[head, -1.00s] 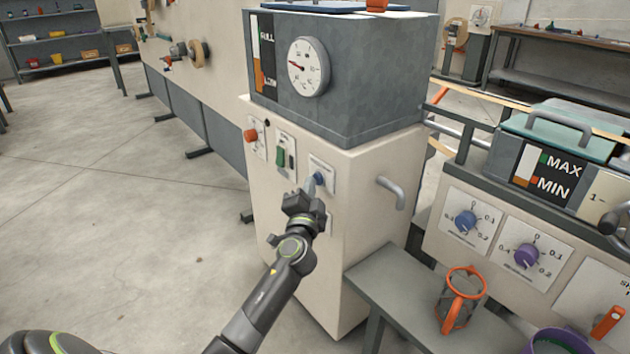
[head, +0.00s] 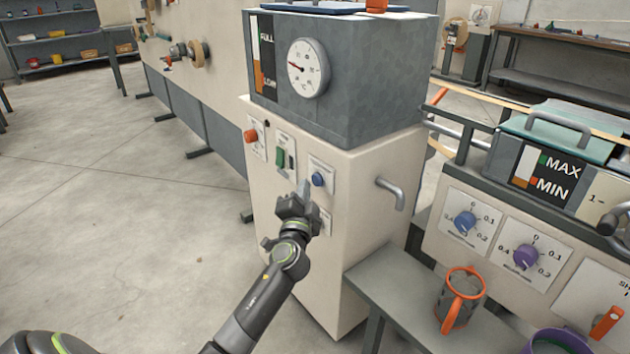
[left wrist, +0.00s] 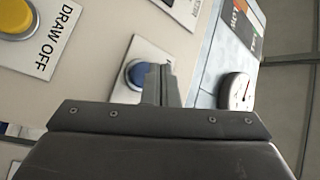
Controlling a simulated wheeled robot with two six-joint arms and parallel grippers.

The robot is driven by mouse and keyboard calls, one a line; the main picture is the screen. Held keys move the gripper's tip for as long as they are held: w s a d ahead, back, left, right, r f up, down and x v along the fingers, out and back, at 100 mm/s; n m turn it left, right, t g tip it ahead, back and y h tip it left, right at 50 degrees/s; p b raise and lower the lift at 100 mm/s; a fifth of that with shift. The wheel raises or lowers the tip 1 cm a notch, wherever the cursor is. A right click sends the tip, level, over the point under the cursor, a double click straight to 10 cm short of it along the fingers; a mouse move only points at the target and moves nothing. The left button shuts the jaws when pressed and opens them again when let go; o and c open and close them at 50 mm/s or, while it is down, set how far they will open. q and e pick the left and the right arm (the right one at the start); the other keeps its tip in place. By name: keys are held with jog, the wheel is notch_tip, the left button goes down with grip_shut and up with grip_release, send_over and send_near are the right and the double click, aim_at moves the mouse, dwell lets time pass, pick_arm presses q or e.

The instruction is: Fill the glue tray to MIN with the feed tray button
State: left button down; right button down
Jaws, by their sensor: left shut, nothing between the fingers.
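The blue button (head: 318,179) sits on a small white plate on the cream cabinet's front; its label is too small to read. In the left wrist view the blue button (left wrist: 137,74) shows just left of the fingers. My left gripper (head: 304,187) is shut and empty, its tips just left of and below the button, seemingly clear of it. The glue tray (head: 560,149), green-lidded, stands at the right. Its level gauge (head: 524,168) is white above and orange below, with the orange near the MIN mark. My right gripper is out of view.
A green switch (head: 281,157) and a red knob (head: 251,135) sit left of the button. A yellow DRAW OFF button (left wrist: 15,18) shows in the wrist view. A grey handle (head: 392,192) sticks out at the right. A grey bench holds an orange-handled pot (head: 460,300).

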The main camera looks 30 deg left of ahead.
pick_arm(q)
jog(key=s, duration=0.1)
jog(key=s+a, duration=0.1)
jog(key=s, duration=0.1)
jog(key=s+a, duration=0.1)
jog(key=shift+s+p, duration=0.3)
jog(key=shift+p, duration=0.05)
dwell(3.1)
jog(key=s, duration=0.1)
jog(key=s+a, duration=0.1)
jog(key=s, duration=0.1)
jog(key=shift+s+a, duration=0.2)
jog(key=shift+s, duration=0.05)
